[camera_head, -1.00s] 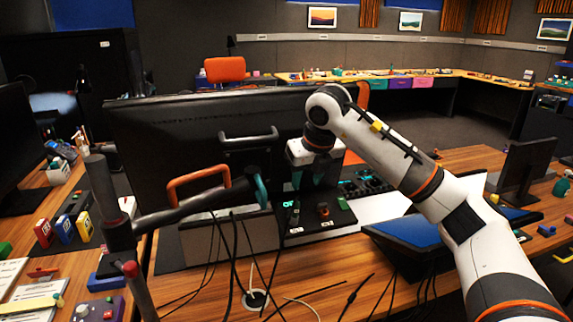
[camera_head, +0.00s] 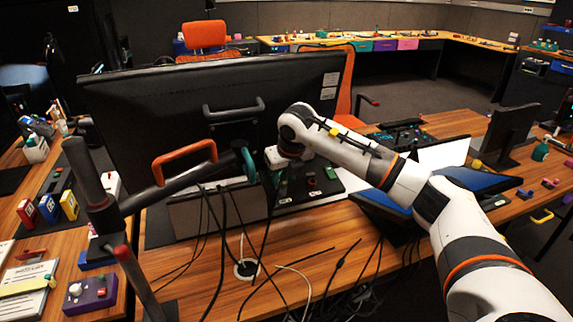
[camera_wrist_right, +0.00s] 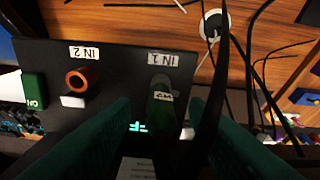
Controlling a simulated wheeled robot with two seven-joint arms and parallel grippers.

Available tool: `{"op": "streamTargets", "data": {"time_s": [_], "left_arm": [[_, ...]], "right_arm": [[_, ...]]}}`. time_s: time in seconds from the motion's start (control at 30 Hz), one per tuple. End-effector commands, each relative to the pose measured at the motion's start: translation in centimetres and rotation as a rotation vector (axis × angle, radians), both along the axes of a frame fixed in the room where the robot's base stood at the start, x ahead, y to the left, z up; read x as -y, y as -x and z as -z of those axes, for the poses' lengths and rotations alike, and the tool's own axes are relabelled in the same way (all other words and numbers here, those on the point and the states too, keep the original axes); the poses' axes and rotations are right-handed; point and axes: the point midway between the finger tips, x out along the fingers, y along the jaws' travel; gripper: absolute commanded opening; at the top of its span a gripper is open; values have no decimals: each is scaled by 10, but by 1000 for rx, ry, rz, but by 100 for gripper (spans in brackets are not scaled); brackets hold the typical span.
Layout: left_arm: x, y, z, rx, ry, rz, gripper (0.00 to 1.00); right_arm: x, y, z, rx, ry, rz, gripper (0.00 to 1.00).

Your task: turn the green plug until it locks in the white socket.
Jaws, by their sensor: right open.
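The green plug (camera_wrist_right: 161,104) stands at the IN 1 place of the dark panel (camera_wrist_right: 115,72), dark in shadow, with a pale mark on it. My right gripper (camera_wrist_right: 160,118) is open, one teal finger on each side of the plug; I cannot tell whether they touch it. In the head view the right gripper (camera_head: 277,178) is low at the panel's left end and hides the plug. No white socket can be made out around the plug, so I cannot tell how it is seated. My left gripper is not in view.
A green block (camera_wrist_right: 34,90) stands farther left. A black cable crosses close by the right finger. A large monitor (camera_head: 150,110) stands behind, with a dark support arm (camera_head: 175,190) left of the gripper.

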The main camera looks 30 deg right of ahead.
Motion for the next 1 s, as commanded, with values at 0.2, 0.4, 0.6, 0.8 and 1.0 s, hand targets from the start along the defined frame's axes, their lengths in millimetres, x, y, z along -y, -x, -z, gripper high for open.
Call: {"op": "streamTargets", "data": {"time_s": [0.2, 0.4, 0.6, 0.8, 1.0], "left_arm": [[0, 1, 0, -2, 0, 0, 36], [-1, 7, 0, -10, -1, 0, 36], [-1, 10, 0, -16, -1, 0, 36], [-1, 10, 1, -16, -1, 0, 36], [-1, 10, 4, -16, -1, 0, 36]], "right_arm": [[0, -1, 3, 0, 0, -1, 41], [0, -1, 3, 0, 0, 0, 25], [0, -1, 2, 0, -1, 0, 0], [0, -1, 2, 0, -1, 2, 0], [-1, -1, 4, 4, -22, 89, 0]]}}
